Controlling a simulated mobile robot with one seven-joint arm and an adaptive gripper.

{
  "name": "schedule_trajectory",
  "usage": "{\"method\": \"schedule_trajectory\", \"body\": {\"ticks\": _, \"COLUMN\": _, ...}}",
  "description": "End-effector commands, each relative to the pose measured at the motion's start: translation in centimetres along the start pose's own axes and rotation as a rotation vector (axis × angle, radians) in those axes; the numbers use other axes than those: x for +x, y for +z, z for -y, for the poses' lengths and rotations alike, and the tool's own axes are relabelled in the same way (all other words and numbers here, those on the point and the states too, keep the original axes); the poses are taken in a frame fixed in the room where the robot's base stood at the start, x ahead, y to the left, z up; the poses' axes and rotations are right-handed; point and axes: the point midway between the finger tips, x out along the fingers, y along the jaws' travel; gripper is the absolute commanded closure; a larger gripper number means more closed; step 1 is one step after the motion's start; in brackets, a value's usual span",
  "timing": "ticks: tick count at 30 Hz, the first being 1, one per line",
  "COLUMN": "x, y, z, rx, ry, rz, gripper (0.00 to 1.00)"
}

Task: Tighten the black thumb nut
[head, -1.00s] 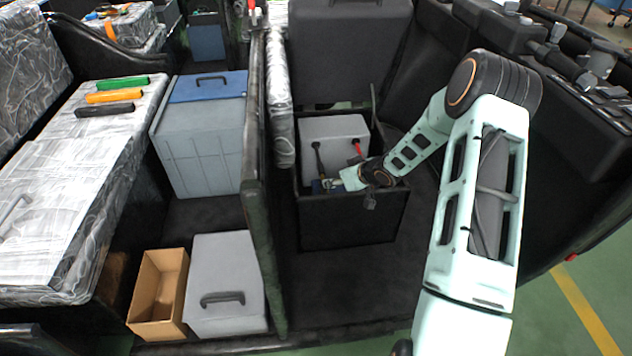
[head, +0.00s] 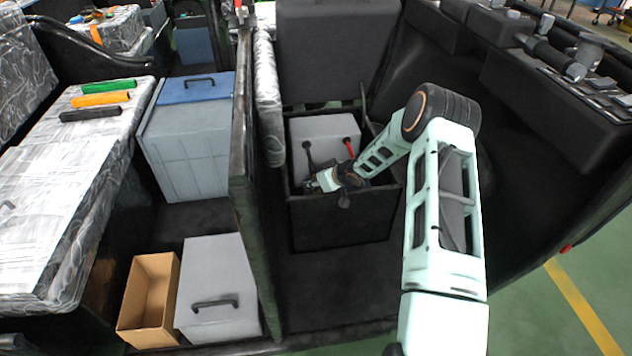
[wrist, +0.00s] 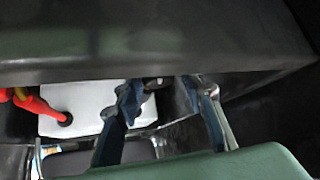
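The grey battery-like box (head: 322,128) sits in an open black compartment (head: 340,225), with a black cable end (head: 308,152) at left and a red one (head: 348,146) at right. My gripper (head: 312,184) is low by the compartment's front, near the black cable's side. In the wrist view the two fingers (wrist: 162,88) stand apart with a gap between them. A small dark part (wrist: 152,84) lies by the left fingertip; I cannot tell if it is the black thumb nut. The box (wrist: 85,100) and red cable end (wrist: 38,106) show to the left.
A dark rim (wrist: 130,55) crosses the wrist view above the fingers. An upright dark lid (head: 338,50) stands behind the compartment. A black partition (head: 243,170) runs along its left. Dark floor (head: 330,290) lies open in front.

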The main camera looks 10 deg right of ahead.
Motion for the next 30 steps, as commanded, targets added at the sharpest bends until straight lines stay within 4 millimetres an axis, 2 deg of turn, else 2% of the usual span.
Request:
{"method": "schedule_trajectory", "body": {"ticks": 1, "x": -0.02, "y": 0.00, "z": -0.01, "rx": 0.000, "ry": 0.000, "rz": 0.000, "gripper": 0.72}}
{"method": "schedule_trajectory", "body": {"ticks": 9, "x": -0.03, "y": 0.02, "z": -0.02, "rx": 0.000, "ry": 0.000, "rz": 0.000, "gripper": 1.00}}
{"method": "schedule_trajectory", "body": {"ticks": 30, "x": 0.52, "y": 0.37, "z": 0.08, "rx": 0.118, "ry": 0.124, "rz": 0.001, "gripper": 1.00}}
